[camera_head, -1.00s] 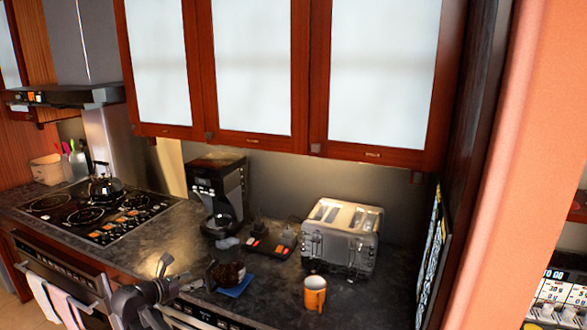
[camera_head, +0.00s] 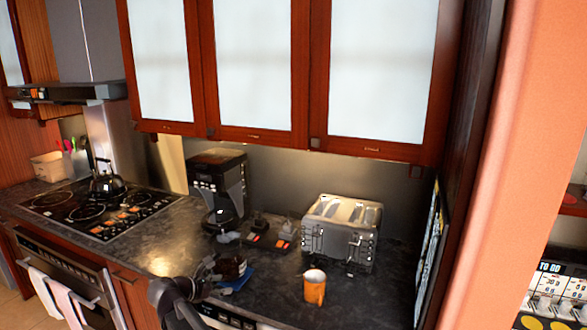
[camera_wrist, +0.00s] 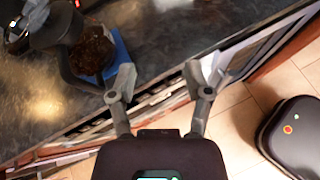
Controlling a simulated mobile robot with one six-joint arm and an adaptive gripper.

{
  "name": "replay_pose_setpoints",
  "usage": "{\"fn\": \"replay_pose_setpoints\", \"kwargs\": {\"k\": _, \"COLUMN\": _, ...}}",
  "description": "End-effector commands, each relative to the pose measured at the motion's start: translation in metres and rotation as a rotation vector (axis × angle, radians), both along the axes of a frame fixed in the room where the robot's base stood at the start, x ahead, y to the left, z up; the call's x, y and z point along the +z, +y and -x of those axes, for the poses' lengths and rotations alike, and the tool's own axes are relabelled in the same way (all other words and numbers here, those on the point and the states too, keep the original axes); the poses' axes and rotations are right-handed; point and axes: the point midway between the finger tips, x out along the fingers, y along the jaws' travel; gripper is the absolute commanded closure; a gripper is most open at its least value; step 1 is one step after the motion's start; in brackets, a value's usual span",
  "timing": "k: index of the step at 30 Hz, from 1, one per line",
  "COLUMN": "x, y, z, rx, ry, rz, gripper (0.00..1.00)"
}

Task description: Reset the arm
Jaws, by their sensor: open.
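My gripper (camera_wrist: 163,84) shows in the wrist view with its two fingers spread apart and nothing between them. It is over the counter's front edge, with cabinet fronts and tiled floor beneath. In the head view my dark arm reaches up from the bottom edge, close to the left of this container (camera_head: 232,267). My fingertips are hard to make out there.
An orange mug (camera_head: 314,290) stands on the counter (camera_head: 160,240), right of the container. Behind are a silver toaster (camera_head: 341,232) and a black coffee maker (camera_head: 217,190). A stove with a kettle (camera_head: 106,182) is at left. Wall cabinets (camera_head: 252,75) hang above.

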Motion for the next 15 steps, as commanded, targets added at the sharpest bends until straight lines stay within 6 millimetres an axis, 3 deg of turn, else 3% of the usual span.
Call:
{"fn": "replay_pose_setpoints", "kwargs": {"k": 8, "x": -0.043, "y": -0.092, "z": 0.002, "rx": -0.241, "ry": -0.015, "rz": -0.251, "gripper": 0.36}}
{"fn": "replay_pose_setpoints", "kwargs": {"k": 15, "x": -0.080, "y": -0.170, "z": 0.017, "rx": -0.516, "ry": -0.049, "rz": -0.496, "gripper": 0.36}}
